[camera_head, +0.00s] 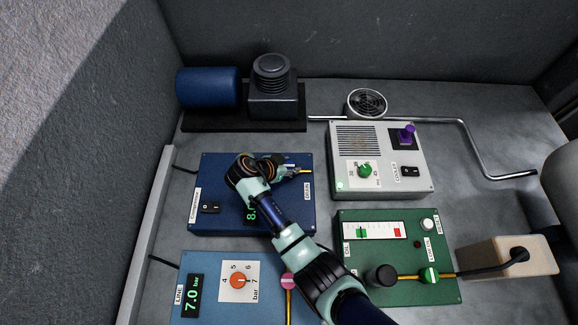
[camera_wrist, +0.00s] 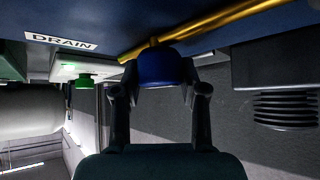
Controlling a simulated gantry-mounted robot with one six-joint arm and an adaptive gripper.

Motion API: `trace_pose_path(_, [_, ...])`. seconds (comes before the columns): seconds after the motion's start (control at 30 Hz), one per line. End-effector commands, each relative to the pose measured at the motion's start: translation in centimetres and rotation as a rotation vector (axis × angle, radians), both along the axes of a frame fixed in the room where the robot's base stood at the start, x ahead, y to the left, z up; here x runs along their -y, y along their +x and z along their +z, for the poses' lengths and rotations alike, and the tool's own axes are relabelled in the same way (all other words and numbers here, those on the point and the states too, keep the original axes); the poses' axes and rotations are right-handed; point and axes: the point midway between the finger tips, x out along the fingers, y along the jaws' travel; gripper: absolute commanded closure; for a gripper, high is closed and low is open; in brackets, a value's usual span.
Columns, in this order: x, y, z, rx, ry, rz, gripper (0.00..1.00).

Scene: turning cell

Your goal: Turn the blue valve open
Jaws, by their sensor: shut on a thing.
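The blue valve (camera_wrist: 160,68) shows in the wrist view as a rounded knob on a yellow pipe (camera_wrist: 205,28), beside a DRAIN label (camera_wrist: 60,41). My gripper (camera_wrist: 160,90) has one finger on each side of the valve and is shut on it. In the head view my gripper (camera_head: 293,172) is at the right side of the dark blue panel (camera_head: 228,171), by the DRAIN label (camera_head: 307,186). The valve cannot be made out there, and my arm covers part of the panel. How far the valve is turned cannot be told.
Right of the blue panel stands a grey cooler box (camera_head: 417,184) with a green knob and a purple part. A green panel (camera_head: 400,290) and a lighter blue panel (camera_head: 212,308) lie nearer. A blue motor (camera_head: 207,87) and dark compressor (camera_head: 272,85) stand behind.

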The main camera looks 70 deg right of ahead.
Motion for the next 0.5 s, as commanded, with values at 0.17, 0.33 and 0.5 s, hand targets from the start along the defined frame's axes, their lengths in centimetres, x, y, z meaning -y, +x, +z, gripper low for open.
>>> trace_pose_path(0.17, [-0.11, -0.05, -0.29, -0.001, 0.005, -0.001, 0.93])
trace_pose_path(0.33, [-0.11, -0.06, -0.32, 0.0, 0.006, -0.001, 0.93])
trace_pose_path(0.5, [-0.08, -0.03, -0.25, 0.0, 0.005, -0.001, 0.32])
